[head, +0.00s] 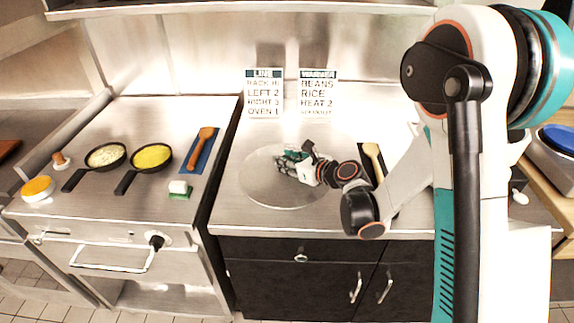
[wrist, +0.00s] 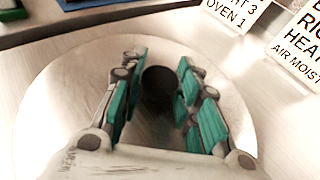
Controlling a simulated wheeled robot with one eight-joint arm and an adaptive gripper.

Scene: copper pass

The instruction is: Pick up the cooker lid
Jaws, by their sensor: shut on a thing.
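The cooker lid (head: 258,188) is a round, shiny metal disc on the steel counter in the head view. It has a dark round knob (wrist: 158,88) at its middle in the wrist view, where the lid's wide rim (wrist: 52,105) also shows. My gripper (head: 291,158) is over the lid's middle, coming in from the right. In the wrist view its green-padded fingers (wrist: 160,90) stand on either side of the knob, shut on it. I cannot tell whether the lid is resting on the counter or slightly raised.
A wooden spoon (head: 374,158) on a dark rest lies right of the lid. Two signs (head: 264,93) stand at the back. At left, two pans (head: 152,157), a spatula on a blue mat (head: 211,146) and a sponge (head: 179,189) sit on the steel cooktop. Counter front is clear.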

